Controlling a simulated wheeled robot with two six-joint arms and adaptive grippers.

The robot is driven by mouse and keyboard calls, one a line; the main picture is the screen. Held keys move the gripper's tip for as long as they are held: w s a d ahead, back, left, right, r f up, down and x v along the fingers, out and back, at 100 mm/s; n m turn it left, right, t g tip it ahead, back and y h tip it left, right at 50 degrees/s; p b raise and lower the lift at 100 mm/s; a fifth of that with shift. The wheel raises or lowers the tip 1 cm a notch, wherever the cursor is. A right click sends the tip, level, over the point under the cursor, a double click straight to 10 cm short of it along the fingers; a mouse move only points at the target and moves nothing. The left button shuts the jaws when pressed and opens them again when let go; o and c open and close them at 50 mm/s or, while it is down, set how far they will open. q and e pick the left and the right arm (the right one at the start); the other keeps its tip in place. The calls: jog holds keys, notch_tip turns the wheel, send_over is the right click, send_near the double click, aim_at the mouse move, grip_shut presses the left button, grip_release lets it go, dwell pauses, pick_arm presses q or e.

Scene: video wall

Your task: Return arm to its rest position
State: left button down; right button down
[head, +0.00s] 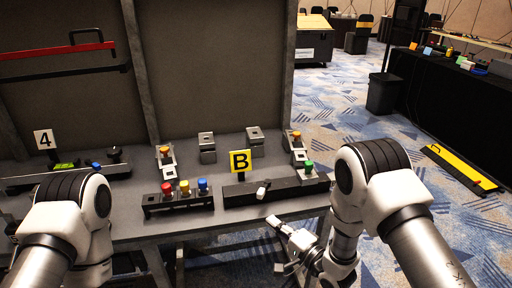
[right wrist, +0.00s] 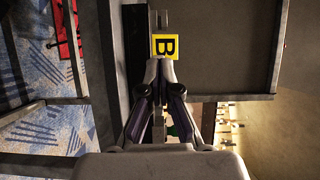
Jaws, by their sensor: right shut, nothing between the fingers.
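My right arm (head: 376,172) comes in from the right in the head view and bends down in front of the bench edge. My right gripper (head: 272,221) is at its end, just in front of the bench and below the yellow B sign (head: 240,161). In the right wrist view my right gripper (right wrist: 158,63) has its fingers together with nothing held, and the B sign (right wrist: 166,46) shows beyond the tips. My left arm (head: 72,215) shows at the lower left; its gripper is out of sight.
The grey bench (head: 130,225) carries a block with red, yellow and blue buttons (head: 184,188), a dark bar with a light switch handle (head: 262,190), and a green-button box (head: 309,169). A black bin (head: 384,93) stands at the right. Carpet (head: 340,95) is open behind.

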jog(key=s+d+f+g+h+p, duration=0.3)
jog(key=s+d+f+g+h, duration=0.3)
jog(key=s+d+f, duration=0.55)
jog(key=s+d+f+n+g+h, duration=0.2)
jog(key=s+n+g, duration=0.2)
jog(key=s, duration=0.7)
jog(key=s+d+f+n+g+h, duration=0.2)
jog(key=s+n+g, duration=0.2)
jog(key=s, duration=0.8)
jog(key=shift+s+d+f+n+g, duration=0.2)
jog(key=shift+d+f+n+g, duration=0.15)
jog(key=shift+n, duration=0.85)
jog(key=shift+h, duration=0.3)
